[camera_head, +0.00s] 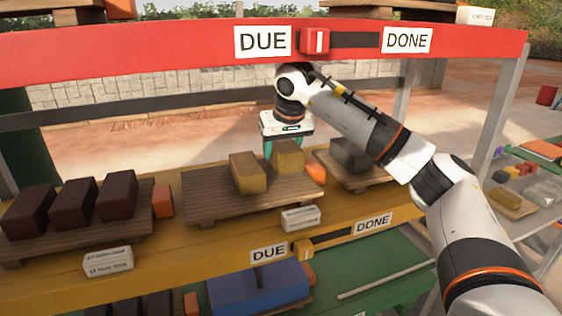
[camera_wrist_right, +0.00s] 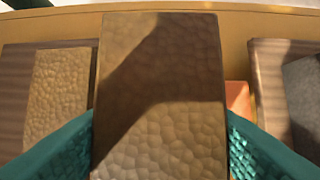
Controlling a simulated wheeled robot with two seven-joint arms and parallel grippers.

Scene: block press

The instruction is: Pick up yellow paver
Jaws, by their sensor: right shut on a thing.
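Two yellow pavers are at the middle wooden pallet (camera_head: 212,197) on the yellow shelf. One yellow paver (camera_head: 248,172) sits on the pallet; it also shows at the left of the right wrist view (camera_wrist_right: 57,98). The other, the held yellow paver (camera_head: 290,158), is in my right gripper (camera_head: 268,148), whose teal fingers press on both its sides. It fills the middle of the right wrist view (camera_wrist_right: 160,95), partly in shadow. In the head view I cannot tell whether it touches the pallet. My left gripper is not in view.
Dark red pavers (camera_head: 75,205) stand on a pallet at left. A grey paver (camera_head: 350,154) is on the right pallet. Orange blocks (camera_head: 162,200) sit by the pallets. White labelled blocks (camera_head: 300,218) lie along the shelf front. A red beam (camera_head: 150,55) crosses above.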

